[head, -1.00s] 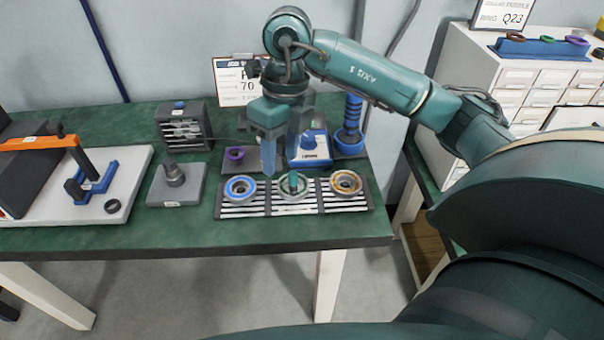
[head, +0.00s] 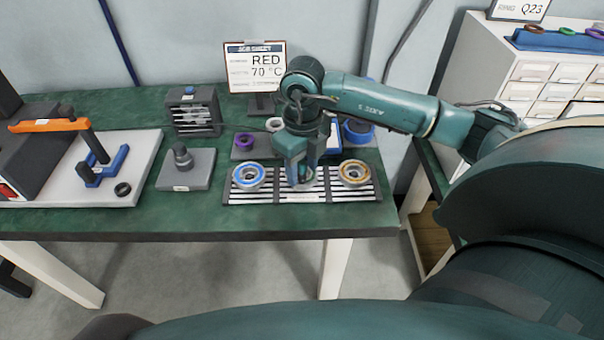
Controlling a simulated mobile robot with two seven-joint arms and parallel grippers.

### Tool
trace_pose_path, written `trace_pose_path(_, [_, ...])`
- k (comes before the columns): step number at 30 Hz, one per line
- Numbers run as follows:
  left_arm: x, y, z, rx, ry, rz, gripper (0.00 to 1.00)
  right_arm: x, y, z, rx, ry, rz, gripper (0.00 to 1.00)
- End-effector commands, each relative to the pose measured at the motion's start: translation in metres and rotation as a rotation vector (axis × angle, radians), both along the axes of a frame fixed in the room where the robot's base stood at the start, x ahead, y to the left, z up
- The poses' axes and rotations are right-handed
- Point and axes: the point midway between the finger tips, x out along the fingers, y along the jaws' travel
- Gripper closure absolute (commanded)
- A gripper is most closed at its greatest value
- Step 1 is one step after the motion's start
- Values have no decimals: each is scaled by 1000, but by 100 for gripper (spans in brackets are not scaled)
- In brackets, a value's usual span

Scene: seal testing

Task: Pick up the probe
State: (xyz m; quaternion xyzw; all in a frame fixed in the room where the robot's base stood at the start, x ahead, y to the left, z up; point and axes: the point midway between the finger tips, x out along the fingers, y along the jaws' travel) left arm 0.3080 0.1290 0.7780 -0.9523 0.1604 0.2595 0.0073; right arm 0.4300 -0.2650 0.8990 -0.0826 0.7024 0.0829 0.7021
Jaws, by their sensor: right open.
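I cannot make out a probe for certain; it may be hidden by my right gripper. My right gripper (head: 301,184) is open and points down over the middle of the striped rack (head: 262,197). It covers most of the ring in the middle, so I cannot tell if it touches anything there. A blue-rimmed ring (head: 248,175) sits on the rack to its left, and an orange-rimmed ring (head: 354,173) to its right. A white and blue device (head: 334,135) behind the gripper is mostly hidden. My left gripper is not in view.
A grey block with a dark knob (head: 185,168) stands left of the rack. Farther left is a white board (head: 60,183) with an orange-armed fixture. A sign reading "RED 70 °C" (head: 255,66) stands behind. The green table's (head: 150,222) front strip is clear.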

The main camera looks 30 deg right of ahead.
Motion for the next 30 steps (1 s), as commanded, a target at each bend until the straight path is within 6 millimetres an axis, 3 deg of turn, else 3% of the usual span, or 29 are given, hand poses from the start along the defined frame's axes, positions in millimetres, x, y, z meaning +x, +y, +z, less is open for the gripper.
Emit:
trace_pose_path(4, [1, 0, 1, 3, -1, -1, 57, -1, 0, -15, 0, 2, 1, 56])
trace_pose_path(11, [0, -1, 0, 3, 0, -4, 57, 0, 0, -17, -1, 0, 1, 56])
trace_pose_path(27, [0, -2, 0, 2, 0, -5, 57, 0, 0, -16, -1, 0, 1, 99])
trace_pose_path(30, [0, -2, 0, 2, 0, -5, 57, 0, 0, -16, -1, -1, 1, 100])
